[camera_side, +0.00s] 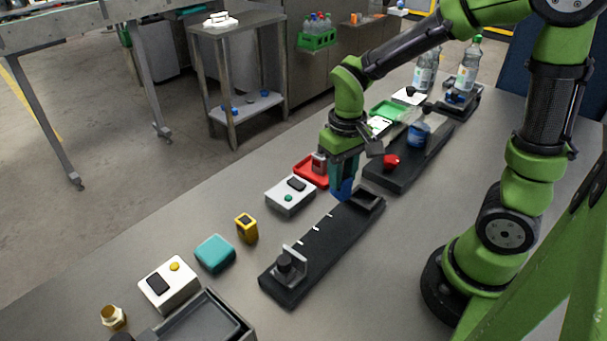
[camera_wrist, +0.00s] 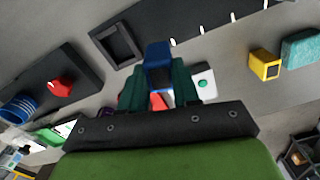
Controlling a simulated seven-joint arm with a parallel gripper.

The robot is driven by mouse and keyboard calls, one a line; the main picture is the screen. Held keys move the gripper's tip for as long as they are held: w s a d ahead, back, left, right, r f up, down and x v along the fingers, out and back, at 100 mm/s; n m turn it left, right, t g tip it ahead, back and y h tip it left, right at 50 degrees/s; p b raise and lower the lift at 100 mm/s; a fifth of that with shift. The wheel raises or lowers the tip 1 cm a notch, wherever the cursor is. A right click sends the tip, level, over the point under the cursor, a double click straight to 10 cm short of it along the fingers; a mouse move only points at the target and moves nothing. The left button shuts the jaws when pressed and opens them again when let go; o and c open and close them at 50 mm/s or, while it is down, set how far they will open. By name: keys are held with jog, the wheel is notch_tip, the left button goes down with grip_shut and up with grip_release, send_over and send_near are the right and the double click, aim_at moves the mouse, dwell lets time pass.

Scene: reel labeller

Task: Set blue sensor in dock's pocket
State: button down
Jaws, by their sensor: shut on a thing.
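The blue sensor (camera_side: 343,189) is held at the lower end of my gripper (camera_side: 344,172). In the wrist view the blue sensor (camera_wrist: 158,53) sticks out between the two dark teal fingers of my gripper (camera_wrist: 160,78), which are shut on it. The dock (camera_side: 318,244) is a long black plate with white marks and a clamp at its near end. Its square pocket (camera_side: 368,201) is at the far end and looks empty; it also shows in the wrist view (camera_wrist: 118,43), left of the sensor. How high the sensor is held is hard to tell.
A white box with a green button (camera_side: 290,195), a red tray (camera_side: 311,172), a yellow device (camera_side: 246,228) and a teal block (camera_side: 215,253) lie left of the dock. A second black plate (camera_side: 405,175) with a red knob (camera_side: 391,161) and a blue object lies behind.

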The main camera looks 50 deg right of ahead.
jog(key=s+d+r+n, duration=0.1)
jog(key=s+d+r, duration=0.15)
jog(key=d, duration=0.45)
jog(key=shift+n, duration=0.9)
jog(key=f, duration=0.7)
jog(key=shift+a+f, duration=0.25)
jog(key=shift+a, duration=0.05)
jog(key=shift+f, duration=0.15)
jog(key=c, duration=0.8)
grip_release()
